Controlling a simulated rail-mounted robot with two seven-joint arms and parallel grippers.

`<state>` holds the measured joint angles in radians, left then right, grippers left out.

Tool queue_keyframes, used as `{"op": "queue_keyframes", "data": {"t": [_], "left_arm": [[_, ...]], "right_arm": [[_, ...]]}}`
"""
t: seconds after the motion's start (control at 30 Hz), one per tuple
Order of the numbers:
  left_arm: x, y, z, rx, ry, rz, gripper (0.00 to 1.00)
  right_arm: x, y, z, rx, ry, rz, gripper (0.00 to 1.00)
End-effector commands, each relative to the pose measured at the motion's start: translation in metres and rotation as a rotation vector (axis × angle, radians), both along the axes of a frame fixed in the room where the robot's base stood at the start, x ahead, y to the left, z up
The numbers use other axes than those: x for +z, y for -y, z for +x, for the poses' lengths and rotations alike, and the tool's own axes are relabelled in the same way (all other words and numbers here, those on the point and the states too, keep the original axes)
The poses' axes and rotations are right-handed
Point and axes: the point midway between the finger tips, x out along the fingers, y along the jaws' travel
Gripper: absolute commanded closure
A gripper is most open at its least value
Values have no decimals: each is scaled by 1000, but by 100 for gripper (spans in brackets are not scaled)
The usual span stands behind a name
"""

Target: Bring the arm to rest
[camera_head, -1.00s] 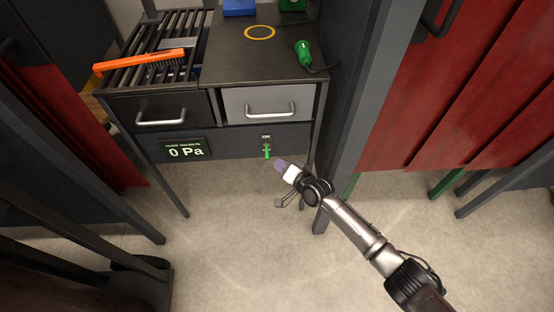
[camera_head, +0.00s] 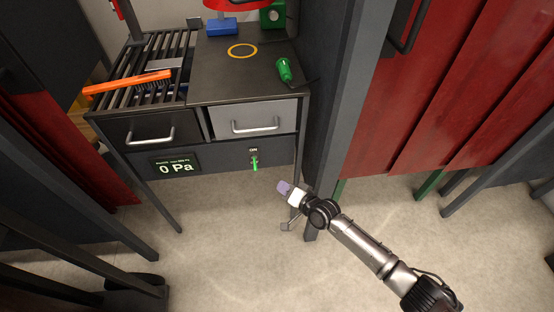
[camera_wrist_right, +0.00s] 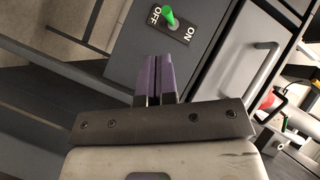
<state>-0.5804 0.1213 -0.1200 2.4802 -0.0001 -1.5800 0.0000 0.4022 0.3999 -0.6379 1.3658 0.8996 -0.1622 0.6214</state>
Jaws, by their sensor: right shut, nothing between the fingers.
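My right gripper (camera_head: 284,187) is in front of the workbench, below and to the right of the green toggle switch (camera_head: 254,163). In the right wrist view its two purple fingers (camera_wrist_right: 156,78) are together with nothing between them. The switch also shows in the right wrist view (camera_wrist_right: 170,17), just beyond the fingertips and apart from them, on a plate marked OFF and ON. My left gripper is not in view.
The workbench has a grey drawer (camera_head: 255,117), a dark drawer (camera_head: 140,128) and a display (camera_head: 175,166) reading 0 Pa. On top are an orange brush (camera_head: 130,82), a slatted grille and a green tool (camera_head: 284,70). A grey post (camera_head: 345,110) and red curtains (camera_head: 450,90) stand to the right. Floor in front is clear.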

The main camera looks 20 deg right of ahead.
Motion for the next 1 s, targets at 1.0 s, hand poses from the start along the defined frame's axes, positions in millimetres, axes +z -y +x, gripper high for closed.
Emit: {"op": "queue_keyframes", "data": {"t": [1.0], "left_arm": [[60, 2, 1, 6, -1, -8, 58]], "right_arm": [[160, 26, -139, 348, -99, -1253, 100]]}}
